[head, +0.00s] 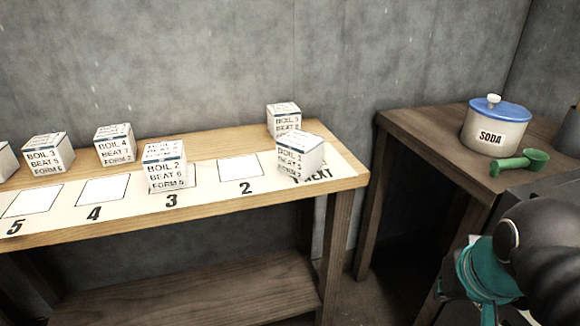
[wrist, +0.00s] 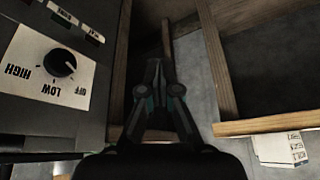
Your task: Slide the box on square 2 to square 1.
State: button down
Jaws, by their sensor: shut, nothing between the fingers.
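Square 2 (head: 240,168) on the paper strip is bare, with no box on it. A white box reading "BOIL 1" (head: 300,157) stands at the right end of the strip, over the place marked "NEXT"; it hides most of that place, and I cannot read a number 1 there. A box reading "BOIL 2 BEAT 6 FORM 6" (head: 166,175) stands on square 3 (head: 191,174), covering much of it. My gripper (wrist: 155,70) is shut and empty in the wrist view, away from the boxes. In the head view my arm is at the lower right; the fingertips do not show.
Other boxes stand behind the strip, including one (head: 283,118) behind the right-end box. Squares 4 (head: 103,189) and 5 (head: 33,201) are bare. A soda pot (head: 492,130) and green scoop (head: 518,162) are on the right table. A dial panel (wrist: 55,70) is close left of my gripper.

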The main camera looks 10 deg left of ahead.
jog(key=w+a+r+n+g, duration=0.1)
jog(key=w+a+r+g, duration=0.1)
jog(key=w+a+r, duration=0.75)
jog(key=n+g, duration=0.1)
jog(key=g, duration=0.2)
send_near(303, 169)
jog(key=s+d, duration=0.1)
jog(key=s, duration=0.5)
jog(key=f+b, duration=0.1)
jog(key=f, duration=0.2)
jog(key=f+b, duration=0.1)
jog(key=f, duration=0.2)
jog(key=f+b, duration=0.1)
jog(key=f, duration=0.2)
jog(key=shift+w+f, duration=0.25)
jog(key=shift+w+a+r, duration=0.1)
jog(key=shift+w, duration=0.5)
jog(key=shift+w+a+r, duration=0.1)
jog(key=shift+w, duration=0.45)
jog(key=shift+w+a, duration=0.15)
jog(key=shift+w, duration=0.65)
